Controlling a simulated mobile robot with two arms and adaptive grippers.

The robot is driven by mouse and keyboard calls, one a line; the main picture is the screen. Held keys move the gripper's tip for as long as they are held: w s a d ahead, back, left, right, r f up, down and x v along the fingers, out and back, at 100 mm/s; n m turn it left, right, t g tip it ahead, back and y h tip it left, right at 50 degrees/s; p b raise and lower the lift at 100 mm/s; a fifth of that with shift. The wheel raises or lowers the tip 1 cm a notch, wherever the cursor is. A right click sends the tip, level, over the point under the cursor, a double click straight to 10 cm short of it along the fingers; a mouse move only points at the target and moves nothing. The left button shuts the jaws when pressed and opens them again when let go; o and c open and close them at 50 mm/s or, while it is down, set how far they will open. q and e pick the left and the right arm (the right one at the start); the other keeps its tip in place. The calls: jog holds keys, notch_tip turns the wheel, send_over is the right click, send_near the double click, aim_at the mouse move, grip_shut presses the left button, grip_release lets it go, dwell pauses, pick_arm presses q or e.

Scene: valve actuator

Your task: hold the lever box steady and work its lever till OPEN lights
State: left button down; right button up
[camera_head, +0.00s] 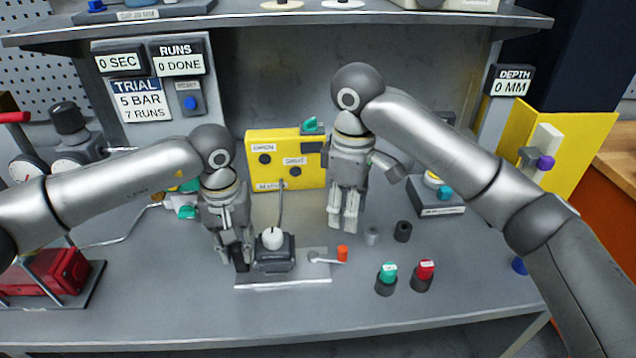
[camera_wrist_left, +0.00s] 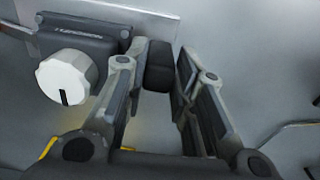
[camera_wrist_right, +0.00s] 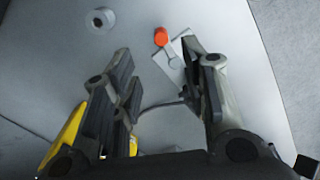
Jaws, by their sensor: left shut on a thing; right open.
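The lever box (camera_head: 273,252) is dark with a white round dial on top. It stands on a light plate on the bench; the left wrist view shows it too (camera_wrist_left: 88,38). My left gripper (camera_head: 236,262) is shut on a dark block (camera_wrist_left: 160,66) at the box's left side. My right gripper (camera_head: 344,226) is open and empty, above and behind the knob. The yellow panel (camera_head: 284,178) has OPEN and SHUT lamps, both dark.
A cable (camera_head: 281,205) rises behind the box toward the panel. Green-topped (camera_head: 388,274) and red-topped (camera_head: 424,270) pieces stand nearer the front. The bench front is clear.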

jog(key=shift+f, duration=0.1)
jog(key=n+y, duration=0.4)
jog(key=n, duration=0.2)
send_near(344, 249)
jog(key=x, duration=1)
jog(key=shift+y, duration=0.3)
grip_shut()
